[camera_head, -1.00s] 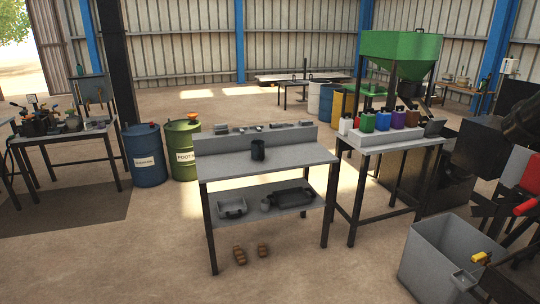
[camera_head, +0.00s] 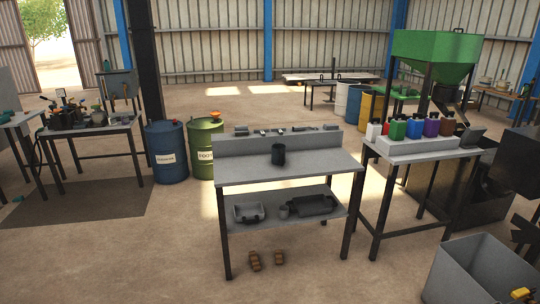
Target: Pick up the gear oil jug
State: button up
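Several small coloured jugs stand in a row on a grey raised shelf (camera_head: 418,150) on the right-hand table. From left to right they are a white jug (camera_head: 374,132), a green jug (camera_head: 397,130), a blue jug (camera_head: 414,128), a purple jug (camera_head: 431,126) and a brown jug (camera_head: 447,124). Their labels are too small to read, so I cannot tell which one holds gear oil. All stand upright, well away from me. My gripper is not in view.
A grey workbench (camera_head: 320,165) with a dark mug (camera_head: 278,154) stands in the middle. A grey bin (camera_head: 478,275) is at lower right, and a green hopper (camera_head: 436,52) is behind the jugs. Blue and green drums stand left. The floor at front left is clear.

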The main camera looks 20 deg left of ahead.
aim_at(278, 150)
jog(key=u, duration=0.25)
jog(key=i, duration=1.6)
jog(key=u, duration=0.65)
jog(key=i, duration=0.75)
jog(key=u, duration=0.65)
jog(key=i, duration=0.6)
jog(key=u, duration=1)
jog(key=i, duration=0.9)
jog(key=u, duration=0.6)
